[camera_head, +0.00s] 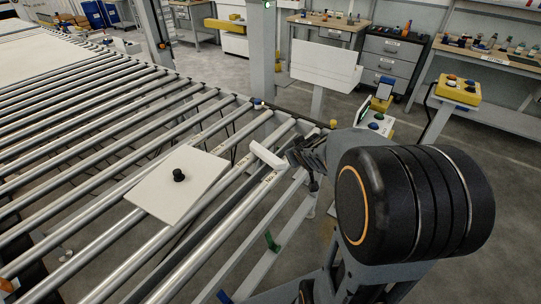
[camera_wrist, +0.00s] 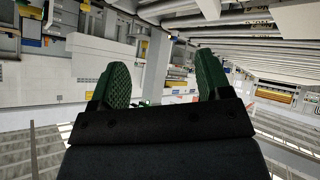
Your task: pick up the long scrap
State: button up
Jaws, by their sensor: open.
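A narrow pale strip (camera_head: 266,156), which looks like the long scrap, lies at the right edge of the roller conveyor in the head view. My gripper (camera_head: 301,159) is just right of its end; I cannot tell if they touch. In the wrist view my gripper (camera_wrist: 164,76) is open, its two green ribbed fingers wide apart. Nothing shows held between them. The strip cannot be made out in the wrist view.
A pale square plate (camera_head: 150,193) with a black knob (camera_head: 178,175) lies on the metal rollers (camera_head: 102,262), left of the strip. A white panel on a post (camera_head: 325,64) and a yellow button box (camera_head: 458,91) stand beyond. Grey floor (camera_head: 300,222) lies right of the conveyor.

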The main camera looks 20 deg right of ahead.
jog(key=w+d+f+n+t+y, duration=0.2)
jog(key=w+d+f, duration=0.2)
jog(key=f, duration=0.1)
jog(key=n+t+y, duration=0.1)
jog(key=y, duration=0.5)
send_near(279, 162)
jog(key=shift+n+t+y, duration=0.3)
jog(key=x, duration=0.4)
jog(key=shift+f+p, duration=0.35)
jog(key=shift+p+x, duration=0.5)
jog(key=shift+x, duration=2.55)
jog(key=shift+d+f, duration=0.1)
jog(key=c, duration=1.1)
